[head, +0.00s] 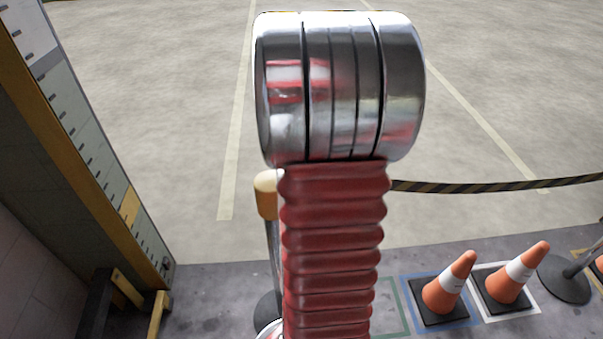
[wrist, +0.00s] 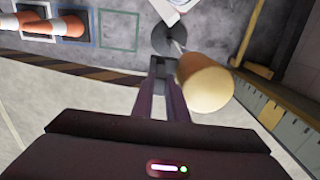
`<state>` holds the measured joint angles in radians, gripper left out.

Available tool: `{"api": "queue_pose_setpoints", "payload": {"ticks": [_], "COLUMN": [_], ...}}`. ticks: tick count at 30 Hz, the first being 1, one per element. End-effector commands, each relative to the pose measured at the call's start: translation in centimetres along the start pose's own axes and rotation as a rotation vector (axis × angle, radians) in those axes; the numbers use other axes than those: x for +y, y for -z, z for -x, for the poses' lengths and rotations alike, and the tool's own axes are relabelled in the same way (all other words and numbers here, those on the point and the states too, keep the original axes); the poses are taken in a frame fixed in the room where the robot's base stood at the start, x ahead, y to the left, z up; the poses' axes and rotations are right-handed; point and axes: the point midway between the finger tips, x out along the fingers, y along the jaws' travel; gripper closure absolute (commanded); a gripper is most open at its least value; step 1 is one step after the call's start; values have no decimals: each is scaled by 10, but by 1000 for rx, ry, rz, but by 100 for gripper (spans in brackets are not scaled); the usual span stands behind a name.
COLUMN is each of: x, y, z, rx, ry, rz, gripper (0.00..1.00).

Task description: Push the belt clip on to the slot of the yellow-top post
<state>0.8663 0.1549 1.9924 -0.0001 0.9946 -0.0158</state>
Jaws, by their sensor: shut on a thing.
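The yellow-top post (head: 266,190) stands left of my arm in the head view, partly hidden by it. In the wrist view its round yellow top (wrist: 207,88) is just right of my gripper (wrist: 164,66). My gripper is shut on the belt clip, which is mostly hidden between the fingers. The black-and-yellow striped belt (head: 480,187) comes from the right and passes behind my arm; it also reaches the fingers from the left in the wrist view (wrist: 75,68). The slot is not visible. I cannot tell whether the clip touches the post.
Two orange cones (head: 449,287) (head: 511,277) stand in marked squares at right, near another post's round base (head: 564,280). A yellow-edged panel wall (head: 85,130) runs along the left. The floor beyond the belt is open.

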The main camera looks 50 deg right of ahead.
Motion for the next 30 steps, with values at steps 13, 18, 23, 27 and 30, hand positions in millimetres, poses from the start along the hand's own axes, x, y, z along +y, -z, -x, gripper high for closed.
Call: {"api": "queue_pose_setpoints", "payload": {"ticks": [13,18,23,27,30], "x": [0,0,0,0,0], "y": [0,0,0,0,0], "z": [-4,-4,-4,-4,0], "rx": [0,0,0,0,2], "ry": [0,0,0,0,0], "rz": [0,0,0,0,0], "gripper": [80,68,65,65,65]}}
